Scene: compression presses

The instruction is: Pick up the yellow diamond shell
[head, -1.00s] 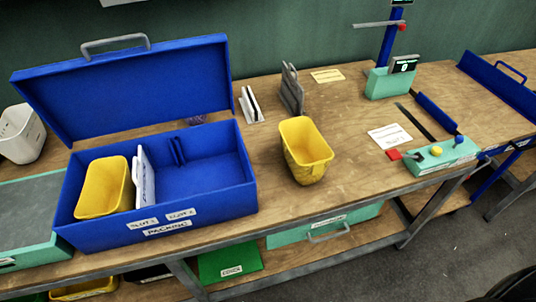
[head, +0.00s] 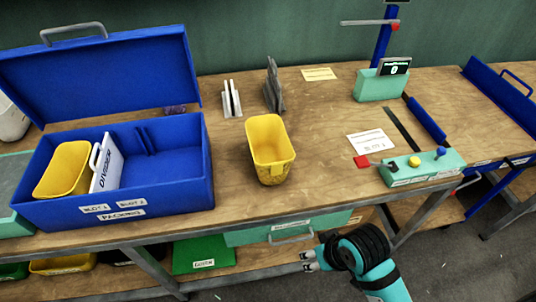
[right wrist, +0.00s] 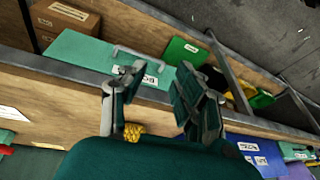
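A yellow open-topped shell (head: 270,150) with a textured lower part stands upright on the wooden table, right of the blue case. A second yellow shell (head: 62,170) sits in the left part of the blue case (head: 130,190), beside a white divider (head: 107,163). My right gripper (head: 306,260) is in front of the table edge, below and to the right of the free shell, apart from it. In the right wrist view its fingers (right wrist: 155,92) are spread with nothing between them. A yellow textured patch (right wrist: 134,131) shows there, mostly hidden behind the gripper. My left gripper is out of view.
A grey metal stand (head: 274,88) and a white holder (head: 232,100) stand behind the free shell. A teal control box (head: 425,167) with a red lever lies to the right. A teal drawer (head: 285,229) is under the tabletop. The wood around the free shell is clear.

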